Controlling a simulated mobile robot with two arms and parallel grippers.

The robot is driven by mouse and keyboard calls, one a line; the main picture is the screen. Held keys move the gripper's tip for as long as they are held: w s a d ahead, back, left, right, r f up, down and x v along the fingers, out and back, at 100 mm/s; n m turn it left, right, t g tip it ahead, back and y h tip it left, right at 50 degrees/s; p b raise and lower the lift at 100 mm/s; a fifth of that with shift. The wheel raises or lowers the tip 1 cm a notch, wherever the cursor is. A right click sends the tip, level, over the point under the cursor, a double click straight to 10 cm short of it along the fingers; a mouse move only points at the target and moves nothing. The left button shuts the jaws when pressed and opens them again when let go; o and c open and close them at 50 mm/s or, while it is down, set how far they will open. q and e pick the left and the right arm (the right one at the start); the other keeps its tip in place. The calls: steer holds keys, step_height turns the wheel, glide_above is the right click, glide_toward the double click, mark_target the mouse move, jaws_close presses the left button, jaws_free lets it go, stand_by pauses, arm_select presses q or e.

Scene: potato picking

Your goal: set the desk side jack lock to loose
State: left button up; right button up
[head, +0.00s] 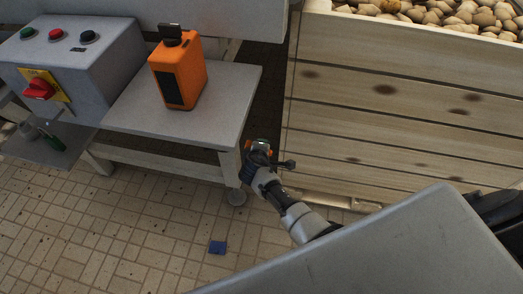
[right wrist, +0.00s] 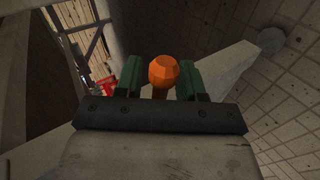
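An orange round knob (right wrist: 163,72), which I take to be the desk side jack lock, shows in the right wrist view between the two green fingers of my right gripper (right wrist: 158,78). The fingers are apart, one on each side of the knob. A gap shows on the left; contact on the right is unclear. In the head view my right gripper (head: 257,156) is low beside the front right leg of the grey desk (head: 222,122). A little orange (head: 248,146) shows at its tip; the rest is hidden. My left gripper is not in view.
A grey control box (head: 78,65) with buttons and a red switch, and an orange device (head: 178,70), stand on the desk. A wooden crate (head: 390,115) of potatoes stands to the right, close to the gripper. A blue piece (head: 218,247) lies on the tiled floor.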

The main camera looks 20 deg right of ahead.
steer(key=p+v, duration=0.2)
steer(key=v, duration=0.8)
steer(key=shift+s+r+p, duration=0.15)
steer(key=shift+s+p, duration=0.15)
steer(key=shift+s, duration=0.05)
steer(key=shift+a, duration=0.1)
steer(key=s+f+m+g+y+p, duration=0.2)
steer(key=s+f+g+y+p, duration=0.3)
steer(key=s+f, duration=1.4)
steer(key=s+d+f+m+g+p, duration=0.1)
steer(key=s+d+f+m, duration=0.1)
steer(key=s, duration=0.9)
steer(key=s+d+f+m+g+p, duration=0.1)
steer(key=s+d+f+m+g, duration=0.1)
steer(key=s, duration=0.9)
steer(key=d+f+m, duration=0.1)
steer(key=d+m, duration=0.1)
steer(key=shift+s+d+f+g+y, duration=0.3)
steer(key=shift+s+d+f+y, duration=0.05)
steer(key=shift+s+d+y, duration=0.05)
